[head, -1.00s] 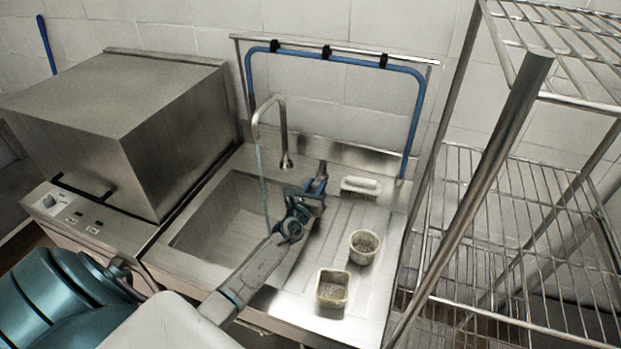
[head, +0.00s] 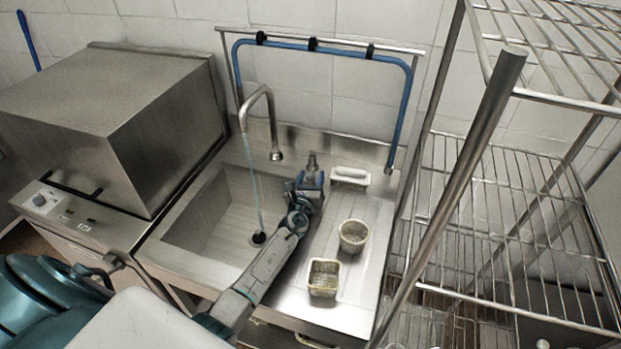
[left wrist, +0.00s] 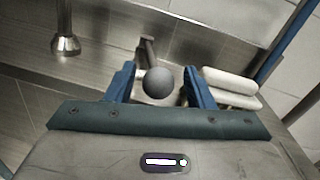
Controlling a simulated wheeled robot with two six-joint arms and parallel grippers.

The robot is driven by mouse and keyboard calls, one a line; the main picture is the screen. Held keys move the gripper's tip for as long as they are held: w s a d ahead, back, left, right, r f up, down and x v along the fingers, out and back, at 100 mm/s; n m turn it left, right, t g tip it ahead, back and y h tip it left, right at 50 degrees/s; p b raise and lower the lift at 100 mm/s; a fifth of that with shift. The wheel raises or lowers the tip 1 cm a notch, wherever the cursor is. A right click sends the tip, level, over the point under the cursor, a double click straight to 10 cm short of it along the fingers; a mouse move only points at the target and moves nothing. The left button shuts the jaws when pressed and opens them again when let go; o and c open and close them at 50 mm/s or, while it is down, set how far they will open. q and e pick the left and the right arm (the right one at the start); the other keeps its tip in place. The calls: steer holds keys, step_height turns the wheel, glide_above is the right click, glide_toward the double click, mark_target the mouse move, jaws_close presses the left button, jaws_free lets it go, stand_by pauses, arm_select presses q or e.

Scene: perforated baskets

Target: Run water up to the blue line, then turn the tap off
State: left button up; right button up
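The tap (head: 257,95) is a steel gooseneck at the back of the sink. A thin stream of water (head: 252,180) falls from its outlet into the sink basin (head: 205,215), towards the dark drain (head: 258,237). A tap lever (head: 312,160) stands right of the tap's foot. My left gripper (head: 308,182) is open in front of it. In the left wrist view, the lever's grey ball knob (left wrist: 158,83) shows between the two blue fingers, with a gap on each side. I see no blue line. My right gripper is not in view.
A round pale basket (head: 353,236) and a square one (head: 323,278) stand on the drainboard, right of my left arm. A wire rack (head: 490,190) stands right, a steel box machine (head: 120,120) left.

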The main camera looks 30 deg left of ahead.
arm_select(q)
steer(key=shift+s, duration=0.1)
steer(key=shift+s+d, duration=0.1)
steer(key=shift+s, duration=0.15)
steer(key=v, duration=1)
